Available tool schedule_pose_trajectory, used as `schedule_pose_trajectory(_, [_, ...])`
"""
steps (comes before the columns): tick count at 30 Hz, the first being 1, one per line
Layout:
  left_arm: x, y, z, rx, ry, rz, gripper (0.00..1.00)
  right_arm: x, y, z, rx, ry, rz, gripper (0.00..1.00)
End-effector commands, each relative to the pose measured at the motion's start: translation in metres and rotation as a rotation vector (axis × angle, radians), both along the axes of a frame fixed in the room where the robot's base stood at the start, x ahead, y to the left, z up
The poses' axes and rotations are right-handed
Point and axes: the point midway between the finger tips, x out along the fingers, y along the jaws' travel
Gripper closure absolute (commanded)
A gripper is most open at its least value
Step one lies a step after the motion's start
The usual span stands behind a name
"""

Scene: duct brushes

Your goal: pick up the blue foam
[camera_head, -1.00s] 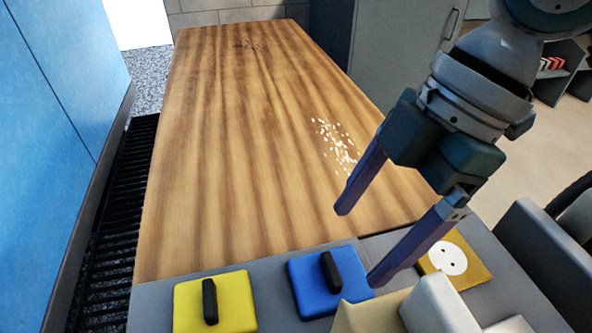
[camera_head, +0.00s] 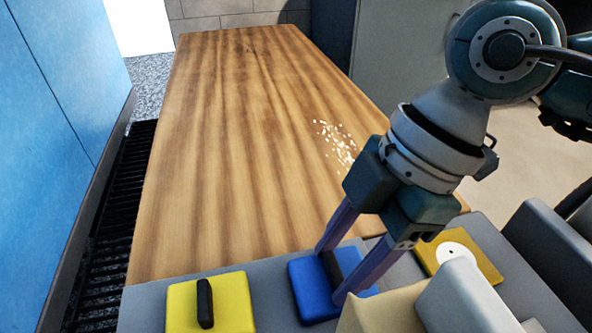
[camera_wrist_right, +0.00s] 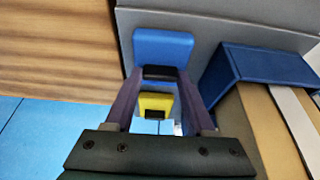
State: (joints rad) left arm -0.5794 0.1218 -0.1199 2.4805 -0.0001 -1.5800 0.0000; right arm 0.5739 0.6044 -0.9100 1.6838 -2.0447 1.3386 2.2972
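The blue foam (camera_head: 308,296) is a flat block with a black upright handle (camera_head: 332,266), lying on the grey surface at the near end of the wooden table. My right gripper (camera_head: 331,273) points down over it, open, with one purple finger on each side of the handle. In the right wrist view, the blue foam (camera_wrist_right: 163,45) and its handle show at the fingertips (camera_wrist_right: 160,80); contact with the handle cannot be told. My left gripper is not in view.
A yellow foam (camera_head: 228,303) with a black handle lies to the left. A yellow block with a white disc (camera_head: 453,254) lies to the right. A tan box (camera_head: 378,315) stands close in front. White bits (camera_head: 338,142) lie on the wooden table (camera_head: 225,150), otherwise mostly clear.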

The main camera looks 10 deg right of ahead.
Motion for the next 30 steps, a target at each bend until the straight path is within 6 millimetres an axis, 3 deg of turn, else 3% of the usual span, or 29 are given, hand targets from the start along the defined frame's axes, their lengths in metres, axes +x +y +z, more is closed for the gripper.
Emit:
schedule_pose_trajectory(2, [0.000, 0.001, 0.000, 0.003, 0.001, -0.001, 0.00, 0.000, 0.000, 0.000, 0.000, 0.000, 0.000, 0.56])
schedule_pose_trajectory(14, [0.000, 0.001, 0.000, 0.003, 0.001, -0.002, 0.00, 0.000, 0.000, 0.000, 0.000, 0.000, 0.000, 1.00])
schedule_pose_trajectory(23, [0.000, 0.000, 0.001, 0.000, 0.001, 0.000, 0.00, 0.000, 0.000, 0.004, 0.000, 0.000, 0.000, 1.00])
schedule_pose_trajectory(30, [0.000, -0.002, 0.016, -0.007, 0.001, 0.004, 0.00, 0.001, 0.000, 0.035, 0.001, -0.002, 0.000, 1.00])
